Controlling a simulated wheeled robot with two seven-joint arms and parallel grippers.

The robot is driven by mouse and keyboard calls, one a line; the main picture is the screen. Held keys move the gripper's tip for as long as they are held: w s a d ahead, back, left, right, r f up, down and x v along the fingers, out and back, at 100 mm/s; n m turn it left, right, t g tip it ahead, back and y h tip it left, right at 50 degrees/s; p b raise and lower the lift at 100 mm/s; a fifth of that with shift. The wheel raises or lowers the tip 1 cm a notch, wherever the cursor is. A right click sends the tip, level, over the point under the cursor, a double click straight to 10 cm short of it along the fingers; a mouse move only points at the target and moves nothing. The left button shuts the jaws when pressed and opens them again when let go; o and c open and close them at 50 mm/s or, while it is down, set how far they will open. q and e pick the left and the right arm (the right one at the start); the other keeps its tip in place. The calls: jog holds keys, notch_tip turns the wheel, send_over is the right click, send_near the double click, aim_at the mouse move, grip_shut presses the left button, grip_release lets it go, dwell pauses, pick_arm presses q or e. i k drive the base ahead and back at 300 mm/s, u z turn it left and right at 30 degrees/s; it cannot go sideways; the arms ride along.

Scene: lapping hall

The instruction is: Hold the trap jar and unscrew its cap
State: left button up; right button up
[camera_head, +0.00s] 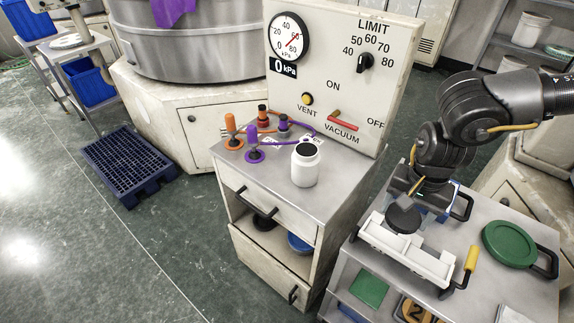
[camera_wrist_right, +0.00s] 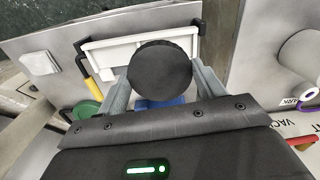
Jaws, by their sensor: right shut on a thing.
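The white trap jar (camera_head: 304,170) stands upright on the grey cabinet top, in front of the vacuum panel. Its top shows a dark round area inside a white rim, which looks like an open mouth. A white jar also shows at the right edge of the wrist view (camera_wrist_right: 304,58). My right gripper (camera_head: 408,203) is shut on a black round cap (camera_head: 403,219), away from the jar and over the trolley to its right. In the wrist view the cap (camera_wrist_right: 160,70) sits between the two grey fingers. My left gripper is not in view.
Below the held cap is a white tray (camera_head: 392,248) on the trolley (camera_head: 490,285), beside a yellow-handled tool (camera_head: 471,262) and a green disc (camera_head: 508,244). Orange and purple fittings (camera_head: 255,150) with hoses stand left of the jar. The panel (camera_head: 335,110) rises behind it.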

aim_at(306, 158)
jog(key=u, duration=2.35)
jog(key=i, duration=0.55)
jog(key=z, duration=1.95)
jog(key=i, duration=0.5)
jog(key=u, duration=0.1)
